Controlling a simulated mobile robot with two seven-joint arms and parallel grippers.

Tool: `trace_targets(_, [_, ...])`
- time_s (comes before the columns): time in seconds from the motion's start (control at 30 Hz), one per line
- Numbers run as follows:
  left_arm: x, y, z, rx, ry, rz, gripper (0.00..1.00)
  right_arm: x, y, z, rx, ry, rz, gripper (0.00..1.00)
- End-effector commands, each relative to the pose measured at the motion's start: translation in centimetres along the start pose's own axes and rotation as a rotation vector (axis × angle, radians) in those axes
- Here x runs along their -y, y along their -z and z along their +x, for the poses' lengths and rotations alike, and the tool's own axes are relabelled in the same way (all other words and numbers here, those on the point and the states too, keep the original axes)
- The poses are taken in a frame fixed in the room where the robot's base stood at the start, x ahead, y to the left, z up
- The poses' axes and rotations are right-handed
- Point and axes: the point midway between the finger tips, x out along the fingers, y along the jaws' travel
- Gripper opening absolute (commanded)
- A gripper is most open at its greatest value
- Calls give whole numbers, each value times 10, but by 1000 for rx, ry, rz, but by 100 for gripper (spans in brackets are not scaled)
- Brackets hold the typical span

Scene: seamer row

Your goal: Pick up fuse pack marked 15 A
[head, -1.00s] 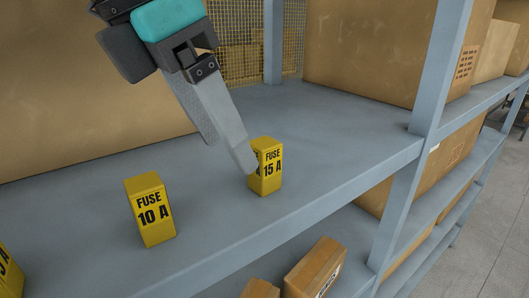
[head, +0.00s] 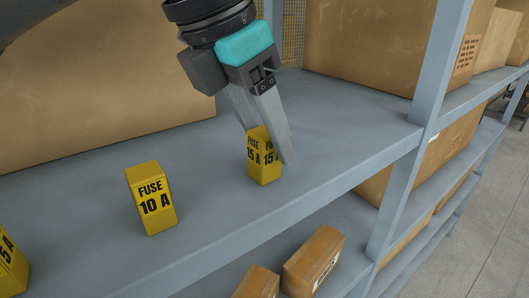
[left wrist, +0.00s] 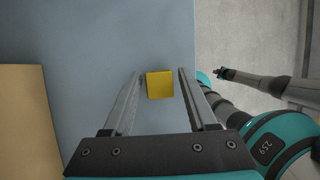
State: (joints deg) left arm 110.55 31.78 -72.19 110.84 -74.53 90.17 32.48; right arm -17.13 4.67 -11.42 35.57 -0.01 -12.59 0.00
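The yellow fuse pack marked 15 A (head: 263,158) stands upright on the grey shelf, near its front edge, in the head view. My left gripper (head: 267,146) is open and points down over it, one finger on each side. In the left wrist view the yellow top of the pack (left wrist: 160,85) lies between the two spread fingers of my left gripper (left wrist: 160,73), with a gap on both sides. My right gripper is not in the head view. Parts of my arms show at the right of the left wrist view, but I cannot make out the right gripper's fingers.
A yellow fuse pack marked 10 A (head: 151,199) stands to the left on the shelf (head: 90,250). Another yellow pack (head: 10,265) is cut off at the left edge. Large cardboard boxes (head: 100,80) stand behind. A shelf upright (head: 436,75) rises at the right.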

Motion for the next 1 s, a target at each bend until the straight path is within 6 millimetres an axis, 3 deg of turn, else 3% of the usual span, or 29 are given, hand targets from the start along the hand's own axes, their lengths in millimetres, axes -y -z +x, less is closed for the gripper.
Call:
trace_targets(0.07, [0,0,0,0,0,0,48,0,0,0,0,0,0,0])
trace_targets(0.5, [0,0,0,0,0,0,0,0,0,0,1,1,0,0])
trace_targets(1.0, [-1,-1,-4,1,0,0,0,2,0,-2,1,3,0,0])
